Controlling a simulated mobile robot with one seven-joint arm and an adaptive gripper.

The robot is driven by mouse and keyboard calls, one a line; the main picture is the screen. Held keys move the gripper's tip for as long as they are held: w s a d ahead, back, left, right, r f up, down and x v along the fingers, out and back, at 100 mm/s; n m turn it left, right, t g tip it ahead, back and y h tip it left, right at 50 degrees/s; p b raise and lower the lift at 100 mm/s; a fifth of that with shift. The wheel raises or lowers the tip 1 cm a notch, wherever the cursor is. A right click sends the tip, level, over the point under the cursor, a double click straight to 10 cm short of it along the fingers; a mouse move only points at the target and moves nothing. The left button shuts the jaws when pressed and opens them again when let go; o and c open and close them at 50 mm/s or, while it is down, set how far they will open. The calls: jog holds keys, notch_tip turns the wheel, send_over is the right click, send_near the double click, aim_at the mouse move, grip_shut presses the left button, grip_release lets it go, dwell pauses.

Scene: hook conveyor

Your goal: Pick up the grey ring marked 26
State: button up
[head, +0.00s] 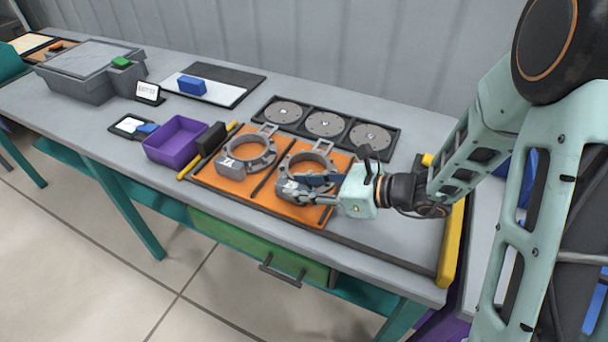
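Two grey rings lie on an orange mat (236,196), each with a grey block bearing a white marking at its front left. The left ring (266,158) is clear of my gripper. The right ring (327,161) has its marked block (287,188) at the fingertips of my gripper (303,188). The fingers reach in from the right, low over the mat, on two sides of that block. I cannot tell whether they touch it. The markings are too small to read, so I cannot tell which ring is 26. My fingers hide part of the right ring's front.
A black tray with several grey discs (325,123) lies behind the mat. A purple bin (178,142) and a black block (211,138) stand to its left. A yellow bar (452,240) edges the right end. A grey box (88,74) stands far left.

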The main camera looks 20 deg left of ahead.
jog(key=shift+c, duration=0.5)
grip_shut()
jog(key=shift+r, duration=0.1)
